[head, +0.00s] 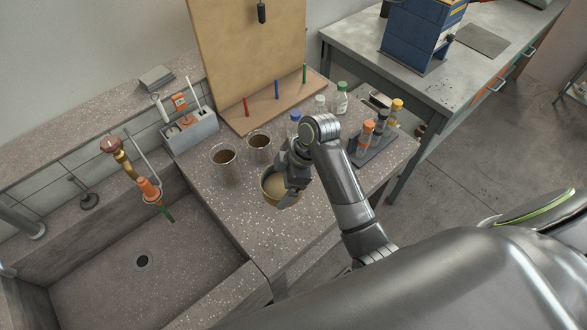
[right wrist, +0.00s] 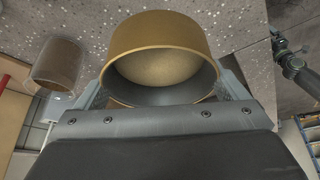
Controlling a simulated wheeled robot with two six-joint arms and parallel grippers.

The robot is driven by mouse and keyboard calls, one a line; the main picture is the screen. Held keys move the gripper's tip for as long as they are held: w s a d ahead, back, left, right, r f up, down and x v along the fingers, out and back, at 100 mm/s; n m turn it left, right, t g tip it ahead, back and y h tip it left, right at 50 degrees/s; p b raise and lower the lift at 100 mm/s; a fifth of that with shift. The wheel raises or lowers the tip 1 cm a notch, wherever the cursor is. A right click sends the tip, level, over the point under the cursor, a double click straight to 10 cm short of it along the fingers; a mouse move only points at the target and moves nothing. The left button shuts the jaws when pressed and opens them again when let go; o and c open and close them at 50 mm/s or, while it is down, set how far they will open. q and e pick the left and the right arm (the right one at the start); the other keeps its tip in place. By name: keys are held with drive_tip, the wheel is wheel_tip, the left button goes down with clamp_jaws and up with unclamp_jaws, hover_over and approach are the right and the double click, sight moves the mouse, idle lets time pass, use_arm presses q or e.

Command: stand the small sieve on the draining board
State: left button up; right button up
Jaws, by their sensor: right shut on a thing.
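The small sieve (head: 270,189) is a round brass-coloured ring with a tan mesh. My right gripper (head: 284,184) is shut on it and holds it over the speckled bench top. In the right wrist view the sieve (right wrist: 160,34) sits between both fingers, its open side facing the camera; the fingertips are partly hidden behind it. I cannot tell how far it is above the bench. A wooden board (head: 262,113) with red, blue and green upright pegs and a tall back stands at the bench's rear, apart from the sieve. My left gripper is not in view.
Two brown-filled beakers (head: 225,166) (head: 259,148) stand left of my gripper. Bottles (head: 341,98) and a dark rack (head: 372,146) with orange-capped bottles are right. A grey caddy (head: 190,132) is behind. The sink (head: 142,262) is left. The front bench top (head: 290,236) is clear.

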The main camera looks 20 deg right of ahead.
sight(284, 190)
drive_tip(key=f, duration=0.3)
drive_tip(key=shift+s, duration=0.25)
drive_tip(key=shift+f, duration=0.35)
drive_tip(key=f, duration=0.4)
drive_tip(key=shift+w+p, duration=0.2)
drive_tip(key=shift+p, duration=0.1)
drive_tip(key=shift+f, duration=0.1)
drive_tip(key=o, duration=0.9)
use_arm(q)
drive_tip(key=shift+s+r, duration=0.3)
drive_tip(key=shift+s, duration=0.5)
